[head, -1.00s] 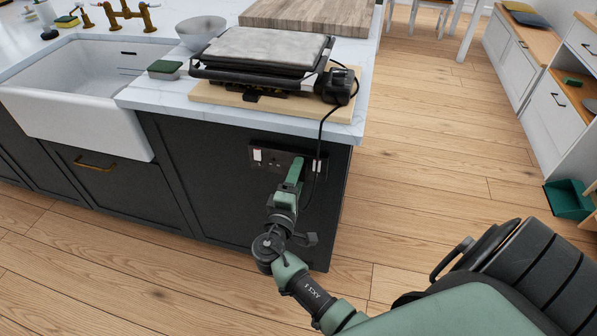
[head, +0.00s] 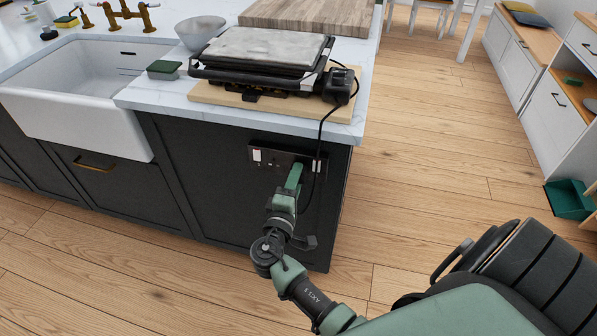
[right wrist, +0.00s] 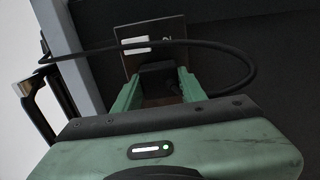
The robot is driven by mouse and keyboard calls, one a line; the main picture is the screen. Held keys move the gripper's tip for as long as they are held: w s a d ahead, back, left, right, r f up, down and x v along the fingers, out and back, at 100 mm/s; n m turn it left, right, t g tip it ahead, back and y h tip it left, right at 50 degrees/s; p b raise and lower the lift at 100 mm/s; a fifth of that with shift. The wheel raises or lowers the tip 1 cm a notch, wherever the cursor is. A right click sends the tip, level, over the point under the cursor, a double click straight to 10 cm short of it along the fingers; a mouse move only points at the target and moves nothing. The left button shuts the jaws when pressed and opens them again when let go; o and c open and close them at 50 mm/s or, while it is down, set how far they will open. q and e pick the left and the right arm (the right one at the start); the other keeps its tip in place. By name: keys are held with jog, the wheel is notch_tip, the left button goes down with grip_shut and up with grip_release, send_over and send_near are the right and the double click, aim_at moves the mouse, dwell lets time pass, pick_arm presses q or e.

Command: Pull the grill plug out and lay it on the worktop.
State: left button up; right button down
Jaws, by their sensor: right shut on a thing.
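The grill (head: 264,48) sits on a wooden board on the white worktop (head: 290,124). Its black cord (head: 321,135) hangs over the worktop edge to the socket plate (head: 262,157) on the dark island end. My right gripper (head: 294,174) is in front of that plate. In the right wrist view, the green fingers (right wrist: 160,88) are shut on the black grill plug (right wrist: 156,75), with the socket plate (right wrist: 133,62) just behind and the cord looping around. I cannot tell whether the plug's pins are still in the socket. My left gripper is not in view.
A sink (head: 80,90) is at the left. A green sponge (head: 164,69), a grey bowl (head: 200,31) and a wooden chopping board (head: 305,15) are on the worktop.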

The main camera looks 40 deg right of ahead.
jog(key=shift+b+v, duration=0.3)
jog(key=shift+v, duration=2.3)
jog(key=shift+s+f, duration=0.2)
jog(key=shift+v, duration=1.35)
notch_tip(320, 180, up, 21)
jog(key=p, duration=1.6)
jog(key=shift+a+r+p, duration=0.15)
jog(key=shift+a+p, duration=0.05)
jog(key=shift+p, duration=0.1)
jog(key=shift+w, duration=0.2)
